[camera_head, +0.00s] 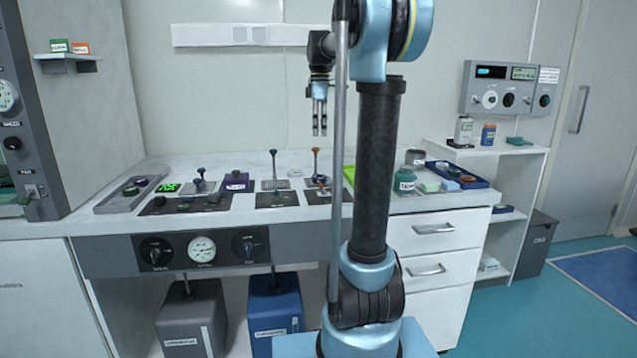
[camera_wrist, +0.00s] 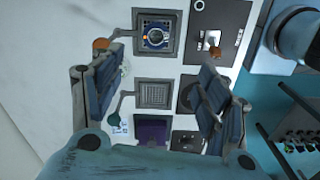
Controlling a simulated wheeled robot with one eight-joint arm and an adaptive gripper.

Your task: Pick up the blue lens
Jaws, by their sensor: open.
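In the wrist view a round, dark blue, lens-like disc (camera_wrist: 155,37) sits on a square grey plate (camera_wrist: 140,18) beside an orange-knobbed post (camera_wrist: 102,44). I take this disc to be the blue lens, but the picture is too small to be sure. My gripper (camera_head: 319,132) hangs fingers-down above the bench. In the wrist view its fingers (camera_wrist: 155,75) are spread wide with nothing between them; the disc lies beyond the fingertips.
A green-knobbed post (camera_head: 273,155), a purple box (camera_head: 236,183) and a blue-knobbed post (camera_head: 200,173) stand to the left. A green bottle (camera_head: 405,181) and a dark blue tray (camera_head: 478,183) are at the right. A grey tray (camera_head: 115,201) is far left. Free bench lies behind.

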